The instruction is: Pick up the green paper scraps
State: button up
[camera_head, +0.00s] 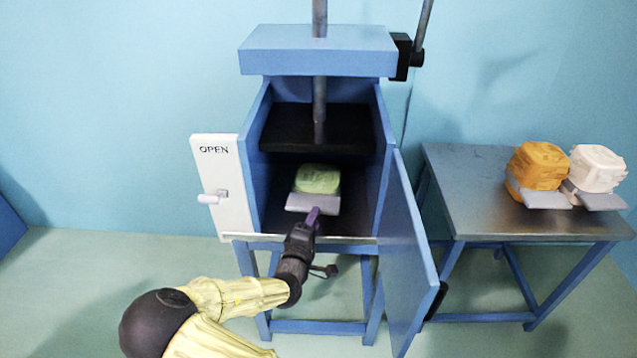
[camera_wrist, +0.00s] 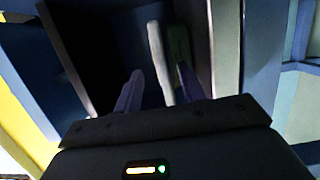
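The green paper scraps (camera_head: 317,179) form a block inside the blue press box, on or against a light grey plate (camera_head: 312,204) at its front. In the wrist view the scraps (camera_wrist: 181,52) are dark green, beside the pale plate (camera_wrist: 160,62). My gripper (camera_head: 313,214) reaches in through the open front, close to the plate. In the wrist view its two purple fingers (camera_wrist: 160,88) are apart, with the plate's near end between them. I see a gap at the left finger; contact at the right one is unclear.
The blue press (camera_head: 318,52) has a dark pressing plate (camera_head: 318,127) above the scraps. Its blue door (camera_head: 405,255) hangs open at right; a white "OPEN" panel (camera_head: 214,177) is at left. A side table (camera_head: 470,190) holds orange (camera_head: 540,166) and white (camera_head: 597,167) blocks.

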aim_at(321, 213)
jog(key=x, duration=0.4)
jog(key=shift+w+d+f, duration=0.2)
jog(key=shift+w+d, duration=0.05)
jog(key=shift+d, duration=0.1)
grip_shut()
